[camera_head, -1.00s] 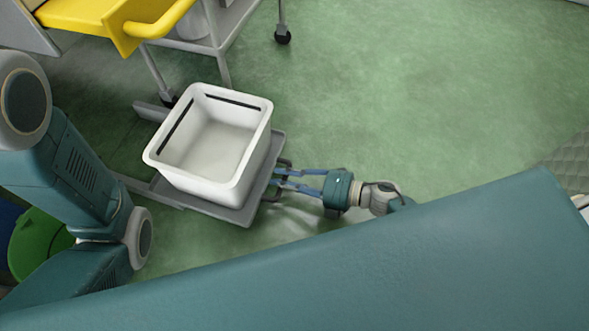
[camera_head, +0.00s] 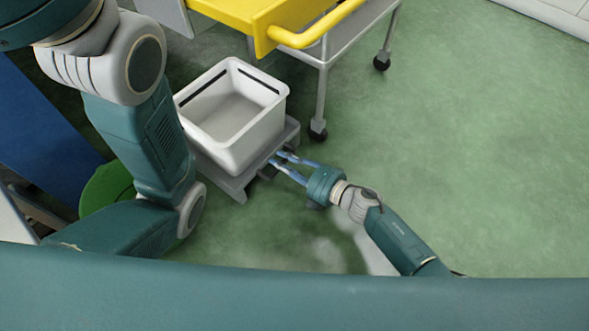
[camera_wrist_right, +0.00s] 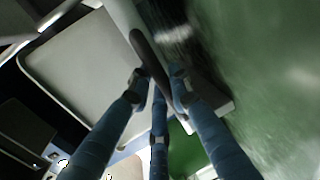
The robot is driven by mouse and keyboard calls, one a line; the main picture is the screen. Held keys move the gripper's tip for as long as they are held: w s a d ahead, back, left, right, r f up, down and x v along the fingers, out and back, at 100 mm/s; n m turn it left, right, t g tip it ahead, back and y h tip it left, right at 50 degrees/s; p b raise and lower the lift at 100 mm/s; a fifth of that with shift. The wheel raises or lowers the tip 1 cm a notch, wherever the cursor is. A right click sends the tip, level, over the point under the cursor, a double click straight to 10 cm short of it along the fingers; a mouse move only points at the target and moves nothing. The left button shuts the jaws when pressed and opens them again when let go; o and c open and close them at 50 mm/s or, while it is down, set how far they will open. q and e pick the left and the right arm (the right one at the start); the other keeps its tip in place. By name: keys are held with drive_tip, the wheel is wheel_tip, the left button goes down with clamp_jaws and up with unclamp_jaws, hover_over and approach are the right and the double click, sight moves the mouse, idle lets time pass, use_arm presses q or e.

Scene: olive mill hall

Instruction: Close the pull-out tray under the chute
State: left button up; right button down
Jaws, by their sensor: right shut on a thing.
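The pull-out tray (camera_head: 235,184) is a low grey platform near the floor, left of centre in the head view. A white open bin (camera_head: 236,140) stands upright on it and looks empty. My right gripper (camera_head: 277,158) reaches the tray's right front side and is shut on its dark handle. In the right wrist view the fingers (camera_wrist_right: 160,88) lie on either side of the dark handle bar (camera_wrist_right: 147,55). The chute cannot be clearly made out. My left arm crosses the left of the head view; its gripper is out of view.
A wheeled frame (camera_head: 320,88) with a yellow top (camera_head: 262,18) stands behind and right of the bin, one castor close to the tray. A green round container (camera_head: 105,188) and a blue surface (camera_head: 45,135) lie left. Green floor is clear on the right.

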drive_tip(key=shift+w+a, duration=0.2)
drive_tip(key=shift+a, duration=0.05)
drive_tip(key=c, duration=1.7)
unclamp_jaws()
drive_tip(key=shift+w+a, duration=0.1)
drive_tip(key=shift+a, duration=0.05)
drive_tip(key=shift+o, duration=0.2)
drive_tip(key=v, duration=1.2)
